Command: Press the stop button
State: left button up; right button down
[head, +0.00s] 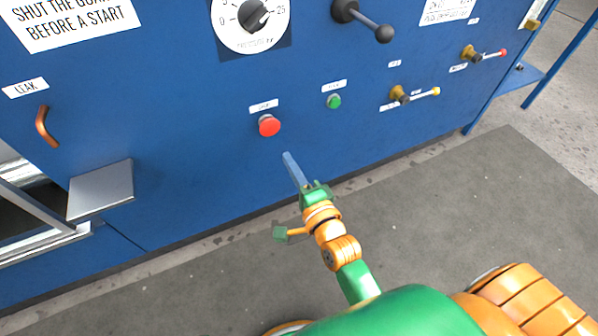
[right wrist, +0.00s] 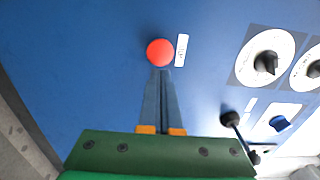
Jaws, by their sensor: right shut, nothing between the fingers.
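The red stop button (head: 269,125) sits on the blue panel under a small white label, near the middle of the head view. In the right wrist view the red button (right wrist: 160,52) is just beyond the fingertips. My right gripper (head: 287,156) is shut and empty, its long blue-grey fingers pointing up toward the button from below and a little to the right. The fingers also show in the right wrist view (right wrist: 163,76). In the head view a gap shows between the fingertips and the button. My left gripper is not in view.
A green button (head: 334,101) is to the right of the red one. A black ball-ended lever (head: 366,22), a round dial (head: 250,20) and small valves (head: 401,95) are on the panel. A copper handle (head: 46,126) and a grey ledge (head: 101,189) are at left.

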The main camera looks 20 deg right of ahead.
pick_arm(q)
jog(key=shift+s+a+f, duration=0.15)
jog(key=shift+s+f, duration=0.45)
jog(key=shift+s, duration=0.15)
pick_arm(e)
jog(key=shift+s+d, duration=0.15)
jog(key=shift+s, duration=1.7)
